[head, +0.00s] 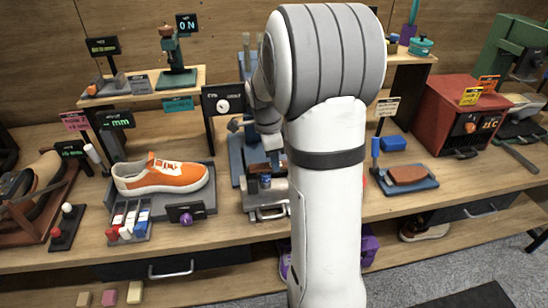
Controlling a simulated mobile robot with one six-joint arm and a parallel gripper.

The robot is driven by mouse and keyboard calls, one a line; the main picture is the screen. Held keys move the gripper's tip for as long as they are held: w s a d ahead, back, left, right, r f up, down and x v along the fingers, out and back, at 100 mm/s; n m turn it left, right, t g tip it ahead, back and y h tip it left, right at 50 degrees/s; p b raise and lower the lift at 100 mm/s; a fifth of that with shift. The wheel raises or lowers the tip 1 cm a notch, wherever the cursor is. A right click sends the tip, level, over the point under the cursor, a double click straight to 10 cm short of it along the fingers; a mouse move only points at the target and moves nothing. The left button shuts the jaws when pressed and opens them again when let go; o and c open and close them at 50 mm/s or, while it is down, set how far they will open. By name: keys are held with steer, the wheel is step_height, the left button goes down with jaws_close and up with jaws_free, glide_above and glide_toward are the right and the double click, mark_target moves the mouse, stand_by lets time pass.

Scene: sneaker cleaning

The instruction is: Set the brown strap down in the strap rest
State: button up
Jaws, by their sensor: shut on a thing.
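My gripper (268,152) shows only in part beside my large white arm, pointing down over the middle of the bench. It is shut on a small dark brown piece (259,168), which appears to be the brown strap. The strap's ends and the fingertips are too small and too covered to make out. Just below is a grey metal fixture (268,212) with dark and blue parts at its top. I cannot tell whether the strap touches it. I cannot pick out the strap rest with certainty; my arm hides part of the bench.
An orange sneaker (162,175) sits on a grey stand to the left, with a rack of small bottles (128,222) in front. To the right, a blue tray (428,184) holds a brown pad (407,174). A red box (455,112) stands farther right.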

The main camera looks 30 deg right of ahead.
mark_target(270, 165)
steer(key=shift+f+b, duration=0.55)
steer(key=shift+f, duration=0.25)
steer(key=o, duration=1)
steer(key=shift+o, duration=0.2)
steer(key=shift+w+a+r, duration=0.1)
steer(key=shift+a+r, duration=0.05)
steer(key=shift+r, duration=1.15)
steer(key=shift+a+r, duration=0.2)
steer(key=shift+r, duration=1.1)
steer(key=shift+w+a+r, duration=0.1)
steer(key=shift+a+r, duration=0.05)
steer(key=shift+r, duration=1.15)
